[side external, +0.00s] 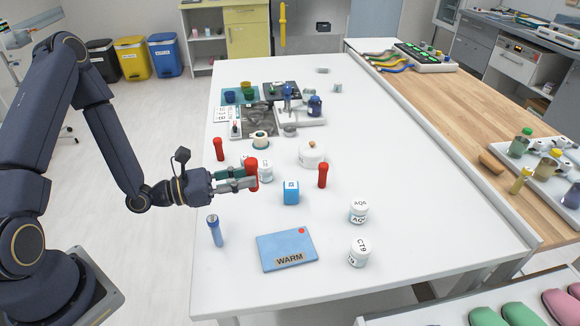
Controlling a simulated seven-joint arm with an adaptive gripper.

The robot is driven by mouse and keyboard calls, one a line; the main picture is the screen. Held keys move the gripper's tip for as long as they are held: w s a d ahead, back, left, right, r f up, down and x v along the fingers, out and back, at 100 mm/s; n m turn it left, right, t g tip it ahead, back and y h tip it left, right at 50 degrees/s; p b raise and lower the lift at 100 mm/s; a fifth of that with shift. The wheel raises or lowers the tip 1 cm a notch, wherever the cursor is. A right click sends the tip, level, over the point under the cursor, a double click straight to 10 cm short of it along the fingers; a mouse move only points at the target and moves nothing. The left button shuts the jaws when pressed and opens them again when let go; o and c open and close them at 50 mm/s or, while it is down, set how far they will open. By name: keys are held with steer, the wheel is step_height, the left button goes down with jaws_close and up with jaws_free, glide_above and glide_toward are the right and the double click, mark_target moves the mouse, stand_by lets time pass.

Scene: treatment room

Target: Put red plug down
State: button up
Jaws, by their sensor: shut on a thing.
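My gripper (240,179) is shut on a red plug (252,175) and holds it upright over the left part of the white table (400,215). I cannot tell from this view how far its lower end is above the table. A second red plug (323,175) stands upright to the right, behind the blue cube. A third red plug (218,149) stands upright behind my gripper at the table's left edge. The gripper's fingers cover part of the held plug.
A white jar (266,171) stands close beside the held plug. A blue cube (291,192), a round white pot (312,154), a blue-capped tube (214,230) and a WARM pad (286,249) are around. White jars (359,252) stand at right.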

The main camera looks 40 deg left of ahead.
steer(key=m+g+h, duration=0.2)
glide_above(267, 251)
step_height(267, 251, down, 2)
steer(key=f, duration=0.1)
step_height(267, 251, down, 9)
steer(key=shift+f+n+t+y, duration=0.1)
steer(key=shift+n+t+y, duration=1)
steer(key=shift+f, duration=0.15)
steer(key=o, duration=0.7)
steer(key=shift+c, duration=0.2)
